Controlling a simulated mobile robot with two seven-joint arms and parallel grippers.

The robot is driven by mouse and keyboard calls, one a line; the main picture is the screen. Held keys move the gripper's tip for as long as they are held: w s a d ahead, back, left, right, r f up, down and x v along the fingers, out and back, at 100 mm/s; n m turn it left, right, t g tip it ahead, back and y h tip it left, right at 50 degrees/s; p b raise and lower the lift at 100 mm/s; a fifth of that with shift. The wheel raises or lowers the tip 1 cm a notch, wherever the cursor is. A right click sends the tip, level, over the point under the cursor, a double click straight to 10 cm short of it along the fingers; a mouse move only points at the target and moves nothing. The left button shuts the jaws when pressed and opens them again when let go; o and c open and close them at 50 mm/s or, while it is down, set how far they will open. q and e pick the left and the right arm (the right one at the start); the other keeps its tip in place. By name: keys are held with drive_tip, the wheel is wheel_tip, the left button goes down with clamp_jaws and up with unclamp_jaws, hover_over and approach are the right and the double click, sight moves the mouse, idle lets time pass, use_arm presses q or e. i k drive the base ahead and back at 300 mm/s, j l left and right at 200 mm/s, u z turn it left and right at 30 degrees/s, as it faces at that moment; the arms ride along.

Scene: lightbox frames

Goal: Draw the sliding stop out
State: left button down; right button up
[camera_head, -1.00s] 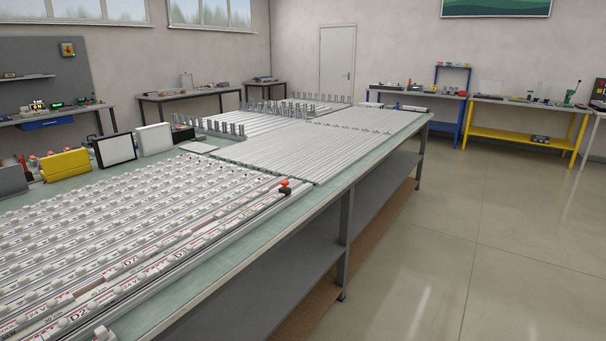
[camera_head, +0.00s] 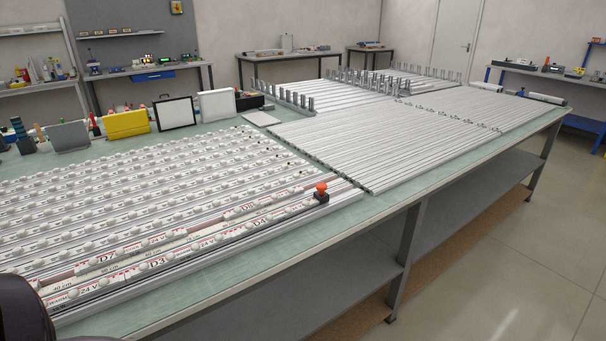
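The front rails carry white strips with red and black print and round white knobs. The block stands upright on the rail near the table's front edge. No gripper is in view. A dark rounded shape at the lower left corner looks like part of my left arm; its gripper does not show.
The long green-topped table (camera_head: 225,285) has a grey lower shelf (camera_head: 340,265). Bare metal rails (camera_head: 400,140) lie to the right, with upright grey posts behind. A yellow box (camera_head: 125,124) and framed panels stand along the back edge. Open floor lies at the right.

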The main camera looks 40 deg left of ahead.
sight(321, 195)
drive_tip(key=i+u, duration=0.2)
drive_tip(key=u, duration=0.25)
drive_tip(key=i+u, duration=0.15)
drive_tip(key=u, duration=0.3)
drive_tip(key=i+l+u, duration=0.15)
drive_tip(key=u, duration=0.25)
